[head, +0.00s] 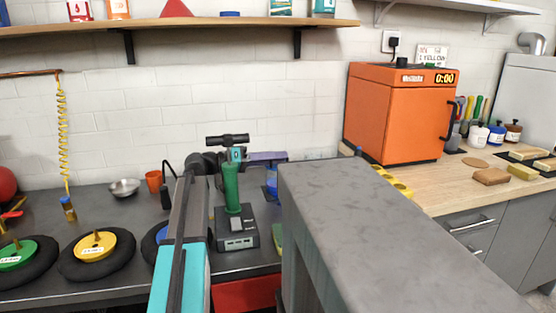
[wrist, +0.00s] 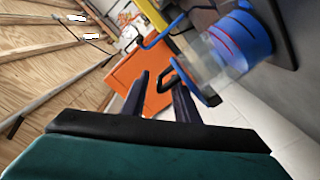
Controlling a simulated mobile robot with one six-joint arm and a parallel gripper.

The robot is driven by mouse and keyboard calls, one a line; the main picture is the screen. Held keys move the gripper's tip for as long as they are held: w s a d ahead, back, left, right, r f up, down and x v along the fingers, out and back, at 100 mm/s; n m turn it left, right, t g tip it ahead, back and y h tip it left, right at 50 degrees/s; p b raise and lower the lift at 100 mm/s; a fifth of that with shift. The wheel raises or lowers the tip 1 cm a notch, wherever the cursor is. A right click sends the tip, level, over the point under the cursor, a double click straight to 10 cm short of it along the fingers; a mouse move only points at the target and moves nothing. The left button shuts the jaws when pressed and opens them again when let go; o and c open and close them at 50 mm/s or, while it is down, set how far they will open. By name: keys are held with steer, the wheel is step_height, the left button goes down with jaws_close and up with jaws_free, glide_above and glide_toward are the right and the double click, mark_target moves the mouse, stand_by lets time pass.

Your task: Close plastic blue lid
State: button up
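A clear plastic container with blue parts (wrist: 239,40) is at the upper right of the wrist view, tilted in the picture. A thin blue-edged piece (wrist: 209,96) at its lower left end may be the lid; I cannot tell how far it stands open. In the head view my gripper (head: 268,157) is close above the container; contact cannot be told.
A green tool (head: 231,187) on a black base stands in front of the container. A grey block-like surface (head: 370,205) fills the right foreground. An orange oven (head: 396,115) stands on the wooden counter.

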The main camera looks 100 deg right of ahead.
steer(key=w+p, duration=0.1)
steer(key=w, duration=1.2)
steer(key=shift+w+a+r, duration=0.15)
steer(key=shift+w+a, duration=0.05)
steer(key=shift+a, duration=0.1)
